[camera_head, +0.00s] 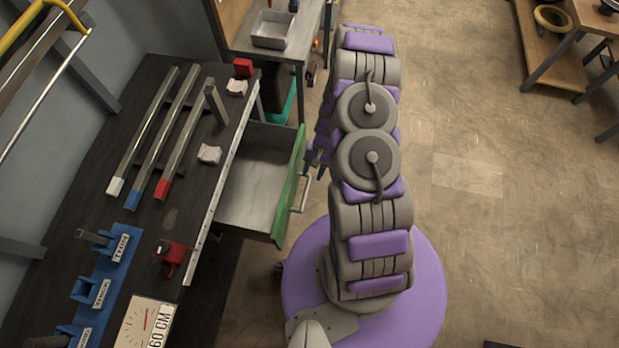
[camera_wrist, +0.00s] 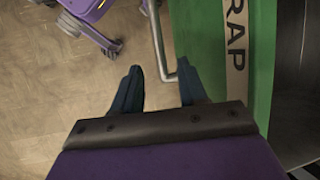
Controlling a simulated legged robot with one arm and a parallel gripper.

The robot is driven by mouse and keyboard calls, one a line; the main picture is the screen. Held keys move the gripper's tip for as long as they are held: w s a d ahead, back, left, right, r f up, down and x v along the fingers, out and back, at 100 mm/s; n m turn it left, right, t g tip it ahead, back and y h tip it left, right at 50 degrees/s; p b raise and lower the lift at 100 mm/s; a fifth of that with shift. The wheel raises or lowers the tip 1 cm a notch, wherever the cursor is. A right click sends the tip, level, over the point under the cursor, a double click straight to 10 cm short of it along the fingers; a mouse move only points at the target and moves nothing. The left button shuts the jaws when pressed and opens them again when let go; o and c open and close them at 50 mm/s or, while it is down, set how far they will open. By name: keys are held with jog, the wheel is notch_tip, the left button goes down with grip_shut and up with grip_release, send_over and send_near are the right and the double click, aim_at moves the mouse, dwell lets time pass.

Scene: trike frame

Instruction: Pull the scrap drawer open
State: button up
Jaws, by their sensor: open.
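The scrap drawer stands pulled out from the workbench in the head view, with its bare grey inside (camera_head: 250,195) showing. Its green front (camera_head: 289,190) carries a metal bar handle (camera_head: 304,190). In the wrist view the green front (camera_wrist: 205,50) bears a label (camera_wrist: 236,40) reading "RAP", partly cut off. My gripper (camera_head: 316,158) is beside the drawer front, near the handle's far end, partly hidden by my arm. In the wrist view its two fingers (camera_wrist: 160,72) are apart. The handle bar (camera_wrist: 158,42) shows between their tips; I cannot tell whether they touch.
The dark workbench (camera_head: 75,200) holds several metal bars, a small red vise (camera_head: 173,255), blue labelled holders (camera_head: 100,280) and a 60 CM sign (camera_head: 146,322). A side table with a metal tray (camera_head: 272,29) stands beyond the drawer.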

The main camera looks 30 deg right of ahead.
jog(key=p+v, duration=0.1)
jog(key=v, duration=1)
jog(key=shift+p, duration=0.3)
jog(key=shift+w+d+r, duration=0.1)
jog(key=shift+r, duration=0.05)
jog(key=s+a+r+n+h, duration=0.1)
jog(key=s+a+r+n, duration=0.15)
jog(key=r, duration=0.65)
jog(key=s+a+r+n, duration=0.1)
jog(key=a+r, duration=0.3)
jog(key=r, duration=0.4)
jog(key=s+a+r+n+h, duration=0.1)
jog(key=s+a+r, duration=0.15)
jog(key=r, duration=0.65)
jog(key=s+a+r+n+h, duration=0.1)
jog(key=s+r, duration=0.4)
jog(key=s, duration=0.4)
jog(key=s+a+r+n+h, duration=0.1)
jog(key=s+a+r, duration=0.1)
jog(key=s+r, duration=0.4)
jog(key=s, duration=0.3)
jog(key=shift+s+n, duration=0.25)
jog(key=shift+n, duration=0.1)
